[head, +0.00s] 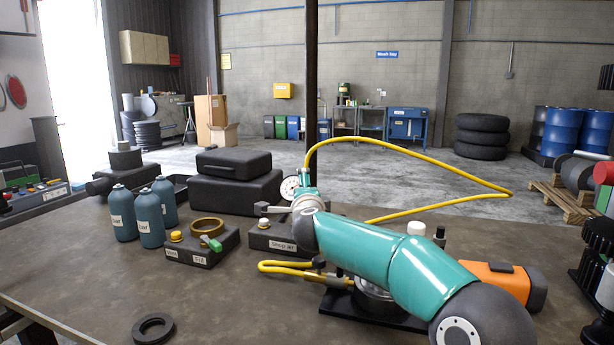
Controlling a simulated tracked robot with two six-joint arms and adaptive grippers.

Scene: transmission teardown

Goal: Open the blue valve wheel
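I cannot make out a blue valve wheel in this view. A block labelled "Shop air" (270,241) sits mid-table, partly behind my teal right arm. A round white gauge (289,187) stands above it, beside a teal fitting (306,183) with a yellow hose (408,152). A grey lever-like part (272,209) sticks out left of my arm's joint; I cannot tell whether it belongs to the block or to my gripper. My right arm comes in from the lower right and ends over the block; its fingers are not clearly shown. My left gripper is out of view.
Several blue-grey bottles (151,219) stand left of a block with a brass ring (207,227) and green handle (212,243). Black cases (237,187) lie behind. A dark ring (153,328) lies at the front. An orange tool (510,282) is at right. The front left tabletop is mostly clear.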

